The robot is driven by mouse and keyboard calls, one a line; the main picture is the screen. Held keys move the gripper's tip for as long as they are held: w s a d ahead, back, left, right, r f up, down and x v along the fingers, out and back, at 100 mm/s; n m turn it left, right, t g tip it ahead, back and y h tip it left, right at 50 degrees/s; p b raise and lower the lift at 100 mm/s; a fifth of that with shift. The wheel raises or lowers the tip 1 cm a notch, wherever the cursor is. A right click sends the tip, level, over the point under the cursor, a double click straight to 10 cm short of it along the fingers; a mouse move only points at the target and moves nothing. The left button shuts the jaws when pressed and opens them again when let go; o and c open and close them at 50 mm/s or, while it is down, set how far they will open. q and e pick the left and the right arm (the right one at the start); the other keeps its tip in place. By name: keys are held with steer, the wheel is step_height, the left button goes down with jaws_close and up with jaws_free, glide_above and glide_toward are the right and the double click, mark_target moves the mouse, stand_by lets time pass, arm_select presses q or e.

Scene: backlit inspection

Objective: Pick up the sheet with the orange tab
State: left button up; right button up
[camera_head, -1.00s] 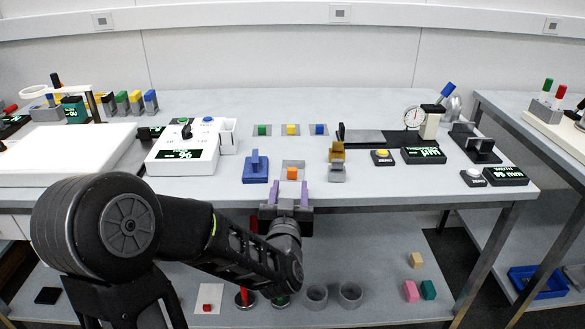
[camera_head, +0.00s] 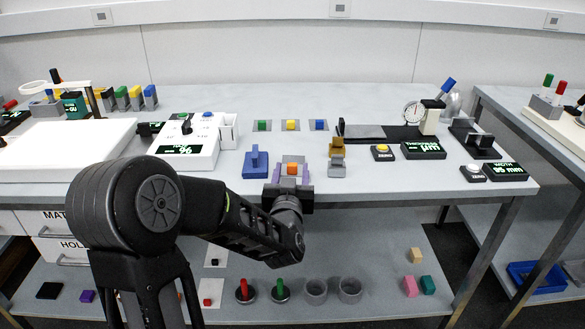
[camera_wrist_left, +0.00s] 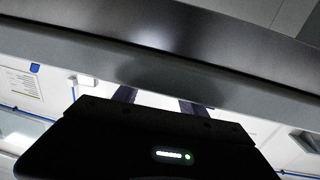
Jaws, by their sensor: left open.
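The sheet with the orange tab (camera_head: 292,169) lies near the front edge of the table in the head view. Its orange block shows, with a little grey sheet behind it; the gripper hides the near part. My left gripper (camera_head: 291,175) is open, its purple fingers left and right of the orange tab. I cannot tell whether they touch it. In the left wrist view, the dark gripper body and two purple fingers (camera_wrist_left: 158,102) show below the table's front edge, and the sheet is hidden. My right gripper is not in view.
A blue handled block (camera_head: 256,165) stands close left of the gripper, a brass-and-grey piece (camera_head: 337,160) close right. Sheets with green (camera_head: 262,125), yellow (camera_head: 291,125) and blue (camera_head: 319,125) tabs lie behind. A white box with a display (camera_head: 185,146) stands to the left.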

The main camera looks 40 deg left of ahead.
arm_select(q)
steer(key=shift+c, duration=0.2)
jaws_close()
stand_by(0.4)
